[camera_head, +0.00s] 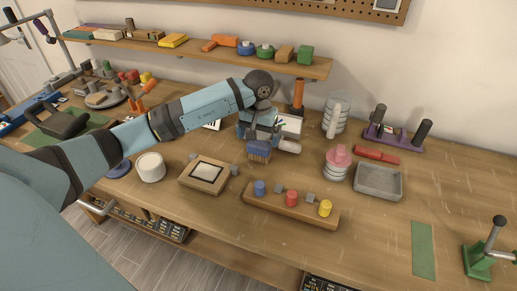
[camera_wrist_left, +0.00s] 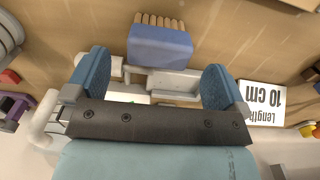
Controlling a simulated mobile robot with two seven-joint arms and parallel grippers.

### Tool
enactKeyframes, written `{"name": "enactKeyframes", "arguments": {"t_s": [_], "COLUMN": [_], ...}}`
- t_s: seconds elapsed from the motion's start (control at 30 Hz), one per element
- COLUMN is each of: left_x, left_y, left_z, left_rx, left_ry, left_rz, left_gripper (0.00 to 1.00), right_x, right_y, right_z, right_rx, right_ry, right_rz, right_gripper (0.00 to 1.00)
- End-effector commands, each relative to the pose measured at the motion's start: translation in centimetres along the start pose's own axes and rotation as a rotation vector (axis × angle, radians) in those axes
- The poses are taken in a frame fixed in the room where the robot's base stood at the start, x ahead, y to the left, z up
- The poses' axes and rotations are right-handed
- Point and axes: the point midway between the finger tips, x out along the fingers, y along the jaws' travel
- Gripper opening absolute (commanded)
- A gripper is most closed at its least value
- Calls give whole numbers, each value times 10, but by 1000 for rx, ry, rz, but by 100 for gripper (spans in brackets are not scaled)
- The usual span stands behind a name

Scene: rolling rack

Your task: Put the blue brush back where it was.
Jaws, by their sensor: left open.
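The blue brush (camera_head: 259,149) is at the middle of the bench, just in front of my left gripper (camera_head: 262,128). In the left wrist view the brush (camera_wrist_left: 160,48) has a blue block and tan bristles pointing away from the gripper. It lies just beyond and between the two blue fingertips of my left gripper (camera_wrist_left: 155,83), which are spread apart with gaps on both sides. A pale grey piece (camera_wrist_left: 172,82) lies between the fingers behind the brush; whether it joins the brush is unclear. My right gripper is not in view.
A wooden block with colored pegs (camera_head: 290,204) stands in front, a square framed block (camera_head: 208,174) to the left. A clear jar (camera_head: 336,112), pink-topped stack (camera_head: 337,163) and grey tray (camera_head: 378,181) stand right. A "Length 10 cm" card (camera_wrist_left: 262,103) is beside the gripper. A shelf (camera_head: 200,49) runs behind.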

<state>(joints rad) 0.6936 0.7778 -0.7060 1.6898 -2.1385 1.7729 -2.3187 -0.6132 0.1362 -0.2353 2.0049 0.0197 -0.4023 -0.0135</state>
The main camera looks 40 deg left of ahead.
Motion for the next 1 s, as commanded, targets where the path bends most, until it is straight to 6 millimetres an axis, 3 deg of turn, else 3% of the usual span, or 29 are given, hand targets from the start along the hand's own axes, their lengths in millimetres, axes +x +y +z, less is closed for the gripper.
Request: {"name": "enactKeyframes", "arguments": {"t_s": [0.1,0.33,1.0], "left_x": [-24,-50,-54], "left_y": [0,0,0], "left_z": [-1,0,0], "left_rx": [1,0,0], "left_ry": [5,1,-1], "left_rz": [-1,-1,0], "left_gripper": [100,100,100], "right_x": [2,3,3], "right_y": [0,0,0], "right_z": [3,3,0], "right_rx": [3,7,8], "right_ry": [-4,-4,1], "right_rz": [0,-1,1], "right_gripper": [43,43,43]}}
